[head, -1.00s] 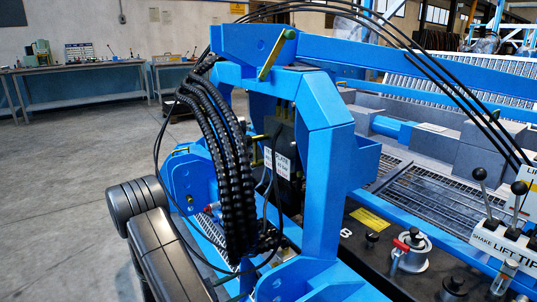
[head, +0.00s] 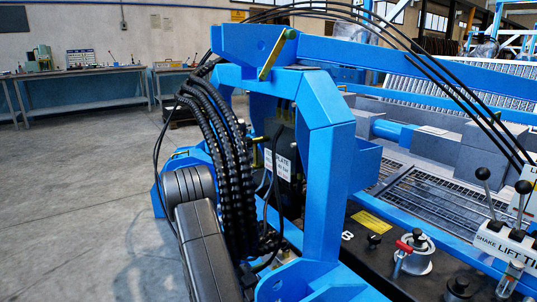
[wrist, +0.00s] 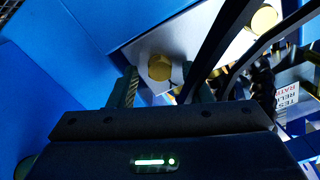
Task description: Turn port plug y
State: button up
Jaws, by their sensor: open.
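Two round brass-coloured plugs show on a pale metal block in the wrist view. The nearer plug (wrist: 160,67) lies ahead of my gripper (wrist: 160,82), between the lines of its two fingers. The gripper is open, and I see no contact with the plug. The second plug (wrist: 264,18) is at the upper right, partly behind black hoses. No letter shows by either plug, so I cannot tell which one is y. In the head view my gripper and the plugs are hidden behind the hoses and the blue frame.
Black hoses (wrist: 222,45) cross close to the right finger. Blue frame walls (wrist: 75,45) close in on the left. In the head view a thick hose bundle (head: 232,170) hangs beside my arm, and a blue upright (head: 328,170) stands to its right. Open floor (head: 80,200) lies left.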

jog(key=shift+n+p, duration=4.95)
jog(key=shift+n, duration=3.05)
jog(key=shift+w+a, duration=0.1)
